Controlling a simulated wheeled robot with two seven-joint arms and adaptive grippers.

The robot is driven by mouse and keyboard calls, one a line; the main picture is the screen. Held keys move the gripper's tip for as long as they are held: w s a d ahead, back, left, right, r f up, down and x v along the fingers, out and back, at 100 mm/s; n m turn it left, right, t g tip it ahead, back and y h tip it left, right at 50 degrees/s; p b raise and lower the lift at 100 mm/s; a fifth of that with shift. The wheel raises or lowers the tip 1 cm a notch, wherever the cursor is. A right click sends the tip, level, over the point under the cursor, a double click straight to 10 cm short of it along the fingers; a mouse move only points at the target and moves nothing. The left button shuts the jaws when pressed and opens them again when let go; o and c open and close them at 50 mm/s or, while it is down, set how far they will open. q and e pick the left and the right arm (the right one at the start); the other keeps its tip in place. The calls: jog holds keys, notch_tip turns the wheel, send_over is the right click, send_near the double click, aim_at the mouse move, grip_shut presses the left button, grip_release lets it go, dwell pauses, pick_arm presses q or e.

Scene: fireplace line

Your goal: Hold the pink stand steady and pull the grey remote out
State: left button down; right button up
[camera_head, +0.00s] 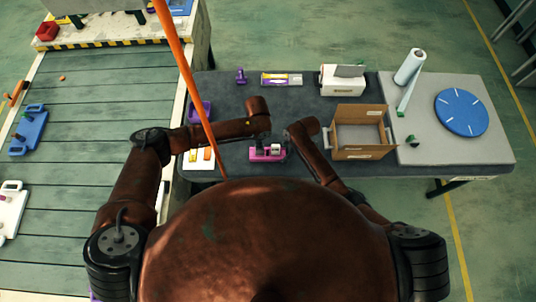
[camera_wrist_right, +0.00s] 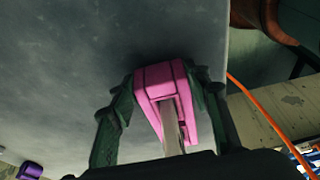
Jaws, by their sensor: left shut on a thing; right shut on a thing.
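The pink stand (camera_head: 266,155) is near the front edge of the dark grey tabletop, between my two arms. In the right wrist view the pink stand (camera_wrist_right: 163,83) sits between the dark fingers of my right gripper (camera_wrist_right: 168,82), which close on its sides. The grey remote (camera_wrist_right: 173,135) shows as a narrow strip in the stand's slot; its lower part is hidden behind my gripper body. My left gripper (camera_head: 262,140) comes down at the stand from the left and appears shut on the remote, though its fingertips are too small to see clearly. My right gripper (camera_head: 285,146) comes from the right.
An open cardboard box (camera_head: 362,134) stands just right of my right arm. A purple tray (camera_head: 200,110) and a white holder (camera_head: 192,160) lie to the left. The tabletop behind the stand is mostly clear.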

pick_arm(q)
jog(key=shift+r, duration=0.5)
jog(key=shift+r, duration=2.25)
pick_arm(e)
jog(key=o, duration=1.3)
jog(key=shift+o, duration=0.2)
jog(key=v, duration=1.2)
jog(key=shift+d, duration=0.1)
